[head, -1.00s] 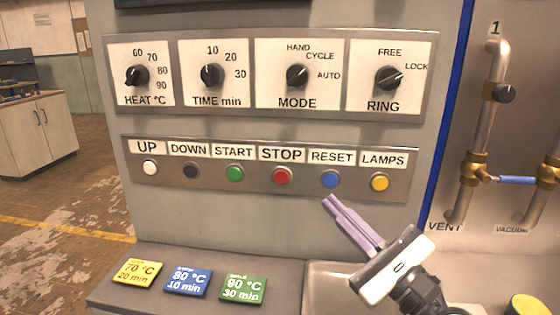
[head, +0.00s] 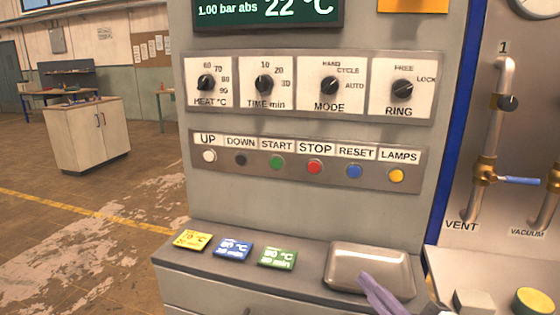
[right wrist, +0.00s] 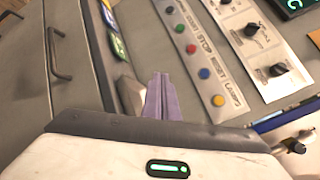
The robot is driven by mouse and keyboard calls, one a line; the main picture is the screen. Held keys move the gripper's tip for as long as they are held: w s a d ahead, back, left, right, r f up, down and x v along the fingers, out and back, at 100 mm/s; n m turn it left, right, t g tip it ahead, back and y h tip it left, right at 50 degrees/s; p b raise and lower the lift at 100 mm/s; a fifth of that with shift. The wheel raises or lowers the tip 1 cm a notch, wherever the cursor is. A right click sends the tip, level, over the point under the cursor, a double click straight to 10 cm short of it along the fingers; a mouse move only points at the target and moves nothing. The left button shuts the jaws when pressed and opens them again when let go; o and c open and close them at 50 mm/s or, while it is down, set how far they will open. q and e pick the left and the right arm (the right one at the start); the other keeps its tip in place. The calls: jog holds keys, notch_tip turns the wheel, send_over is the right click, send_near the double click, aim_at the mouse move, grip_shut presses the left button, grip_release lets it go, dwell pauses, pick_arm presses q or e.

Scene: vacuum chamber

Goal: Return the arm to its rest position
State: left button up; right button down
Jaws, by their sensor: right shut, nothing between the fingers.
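My right gripper (head: 378,294) shows at the bottom edge of the head view, its purple fingers closed together and empty. It is in front of the metal tray (head: 368,258) on the ledge, away from the buttons. In the right wrist view its fingers (right wrist: 160,95) point toward the panel, with the button row (right wrist: 203,58) beyond them. Most of the right arm is out of the head view. My left gripper is not in view.
The grey cabinet carries a knob panel (head: 305,88) and a button strip (head: 232,172). Yellow (head: 192,240), blue (head: 233,249) and green (head: 278,258) cards lie on the ledge. Pipes with a blue-handled valve (head: 518,180) stand at the right. Open floor lies at the left.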

jog(key=s+f+n+g+h, duration=0.15)
jog(key=s+f+n, duration=0.3)
jog(key=f, duration=0.45)
jog(key=s+f+n+g+h, duration=0.1)
jog(key=s+f+n+g, duration=0.15)
jog(key=f+n, duration=0.45)
jog(key=s+f+n+g+h, duration=0.2)
jog(key=s+f+n+g, duration=0.2)
jog(key=s+f+n, duration=0.6)
jog(key=s+f, duration=0.6)
jog(key=f, duration=0.2)
jog(key=shift+s+d+f+g+h, duration=0.15)
jog(key=shift+s+g+h, duration=0.15)
jog(key=shift+s+h, duration=0.1)
jog(key=shift+n, duration=0.25)
